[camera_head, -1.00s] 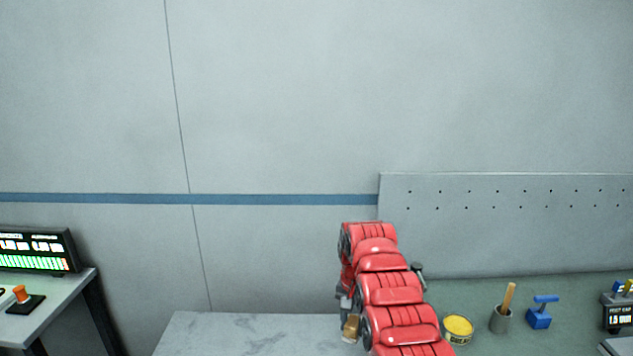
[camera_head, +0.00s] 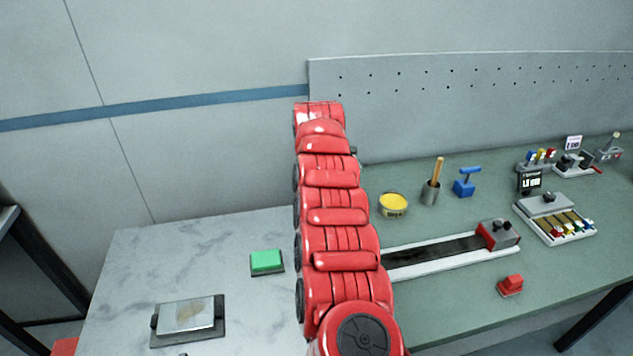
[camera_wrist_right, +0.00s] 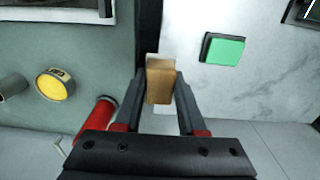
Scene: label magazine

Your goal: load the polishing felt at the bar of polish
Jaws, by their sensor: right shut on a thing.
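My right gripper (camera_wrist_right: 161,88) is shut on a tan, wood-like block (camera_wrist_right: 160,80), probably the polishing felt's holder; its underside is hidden. In the right wrist view the block is held between both fingers, over the gap or edge between the green bench and the marble top. A green block on a dark base (camera_head: 266,262), likely the bar of polish, lies on the marble top left of my red arm. In the right wrist view this green block (camera_wrist_right: 224,50) is up and right of the held block, apart from it. In the head view my arm hides the right gripper. My left gripper is out of view.
A metal plate on a dark base (camera_head: 188,316) lies on the marble top (camera_head: 140,265). The green bench (camera_head: 440,310) carries a yellow tin (camera_head: 393,205), a cup with a stick (camera_head: 431,192), a blue tool (camera_head: 467,183), a long track (camera_head: 440,255) and a red block (camera_head: 510,285).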

